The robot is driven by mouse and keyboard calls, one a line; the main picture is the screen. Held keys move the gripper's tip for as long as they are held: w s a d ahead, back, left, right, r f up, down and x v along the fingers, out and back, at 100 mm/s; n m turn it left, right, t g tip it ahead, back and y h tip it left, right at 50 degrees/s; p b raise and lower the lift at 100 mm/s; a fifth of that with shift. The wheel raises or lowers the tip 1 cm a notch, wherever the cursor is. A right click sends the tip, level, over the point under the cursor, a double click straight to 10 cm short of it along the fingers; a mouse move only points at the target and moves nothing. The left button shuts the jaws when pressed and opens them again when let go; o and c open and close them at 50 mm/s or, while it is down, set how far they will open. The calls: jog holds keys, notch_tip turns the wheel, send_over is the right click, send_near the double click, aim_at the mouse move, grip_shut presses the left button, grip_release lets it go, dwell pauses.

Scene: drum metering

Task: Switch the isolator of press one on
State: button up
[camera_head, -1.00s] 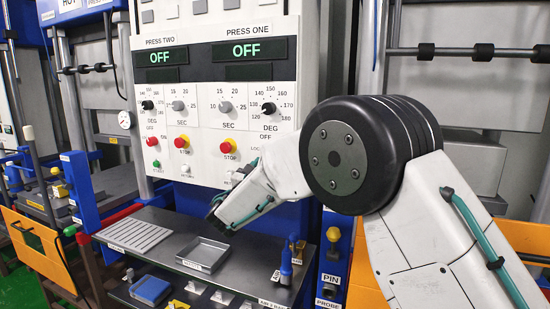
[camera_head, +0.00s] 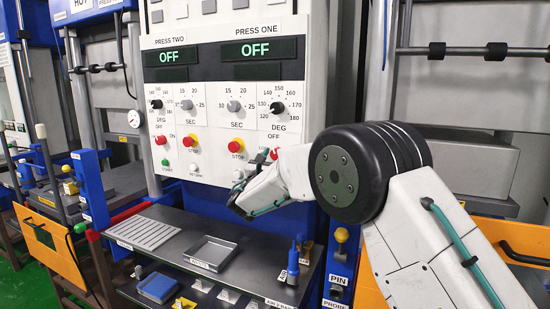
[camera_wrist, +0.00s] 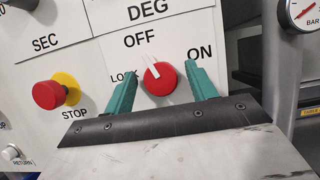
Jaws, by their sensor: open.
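The isolator of press one is a red rotary knob (camera_wrist: 159,78) with a white pointer bar, seen in the wrist view between the labels LOCK, OFF and ON. Its pointer is turned toward OFF. My gripper (camera_wrist: 162,84) is open, its two teal fingers on either side of the knob; I cannot tell whether they touch it. In the head view my gripper (camera_head: 238,205) is low in front of the panel, and my arm hides most of the isolator. The press one display (camera_head: 259,49) reads OFF.
A red stop button (camera_wrist: 47,95) on a yellow collar is left of the fingers. In the head view, a shelf (camera_head: 180,262) below the panel holds a shallow tray (camera_head: 232,250) and a slotted plate (camera_head: 143,232). A blue upright tool (camera_head: 293,262) stands at the shelf's right.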

jog(key=c, duration=1)
jog(key=shift+m+h, duration=0.4)
jog(key=shift+m, duration=0.2)
jog(key=m+h, duration=0.1)
jog(key=m, duration=0.2)
jog(key=m+g+h, duration=0.1)
jog(key=m, duration=0.1)
jog(key=shift+a+m+g, duration=0.1)
jog(key=shift+m+g, duration=0.2)
jog(key=shift+m, duration=0.1)
jog(key=m+g+h, duration=0.1)
jog(key=m, duration=0.2)
jog(key=m+g+h, duration=0.1)
jog(key=m, duration=0.2)
jog(key=shift+g, duration=0.3)
jog(key=m+g, duration=0.2)
jog(key=m, duration=0.3)
jog(key=shift+m+g, duration=0.8)
jog(key=shift+m, duration=1.3)
